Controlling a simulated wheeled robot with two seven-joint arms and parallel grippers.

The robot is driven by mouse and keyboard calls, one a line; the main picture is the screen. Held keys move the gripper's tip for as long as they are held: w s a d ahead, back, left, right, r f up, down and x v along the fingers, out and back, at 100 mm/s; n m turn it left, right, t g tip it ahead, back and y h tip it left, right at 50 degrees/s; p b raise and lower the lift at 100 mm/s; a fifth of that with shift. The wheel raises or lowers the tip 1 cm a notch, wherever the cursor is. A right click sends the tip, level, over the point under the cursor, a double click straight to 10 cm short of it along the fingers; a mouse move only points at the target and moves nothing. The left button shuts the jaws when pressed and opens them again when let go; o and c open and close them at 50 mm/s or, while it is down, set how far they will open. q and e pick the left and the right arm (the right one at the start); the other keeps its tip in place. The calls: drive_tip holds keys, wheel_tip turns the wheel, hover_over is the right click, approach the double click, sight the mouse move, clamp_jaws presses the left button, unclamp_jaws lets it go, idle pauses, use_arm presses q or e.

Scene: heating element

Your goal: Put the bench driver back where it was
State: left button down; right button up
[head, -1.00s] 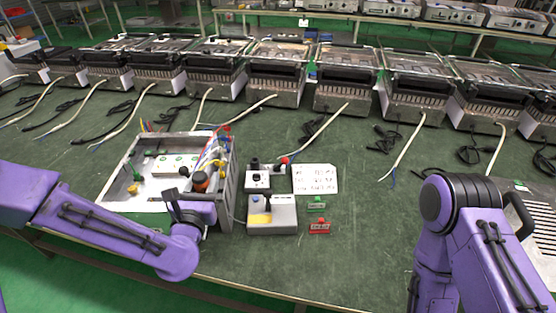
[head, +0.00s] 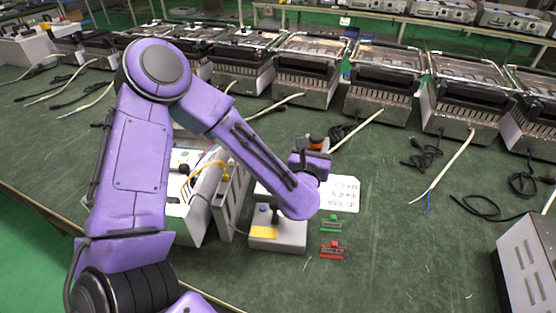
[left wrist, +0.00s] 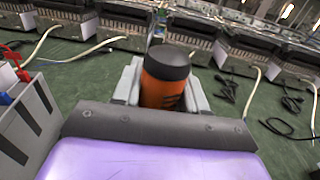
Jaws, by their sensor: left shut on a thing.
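The bench driver (left wrist: 165,88), an orange handle with a black cap, is upright between the grey fingers of my left gripper (left wrist: 163,95) in the left wrist view. In the head view the driver's orange and black top (head: 316,143) shows just above the left gripper (head: 310,162). The gripper is shut on it and holds it over the bench, near the white paper card (head: 346,190). The driver's lower part is hidden. My right gripper is not in view.
The open white box with wires (head: 187,215) is partly hidden behind my left arm. A grey box with a yellow label (head: 290,238) stands below the gripper. A green clip (head: 331,224) and a red clip (head: 333,250) lie beside it. A metal box (head: 530,262) stands at right.

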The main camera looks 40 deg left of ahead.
use_arm(q)
drive_tip(key=a+f+n+g+y+b, duration=0.3)
drive_tip(key=a+n+g+y+b, duration=0.55)
drive_tip(key=a, duration=0.45)
drive_tip(key=shift+m+y, duration=0.25)
drive_tip(key=shift+y, duration=0.1)
drive_tip(key=w+a+f, duration=0.2)
drive_tip(key=a+f, duration=0.1)
drive_tip(key=f, duration=0.1)
drive_tip(key=w+a+f, duration=0.3)
drive_tip(key=a+f, duration=0.1)
drive_tip(key=w+a+f, duration=0.3)
drive_tip(key=a+f, duration=0.1)
drive_tip(key=shift+w+f, duration=0.1)
drive_tip(key=shift+f, duration=0.15)
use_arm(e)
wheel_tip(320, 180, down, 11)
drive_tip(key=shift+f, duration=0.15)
use_arm(q)
drive_tip(key=shift+r, duration=0.1)
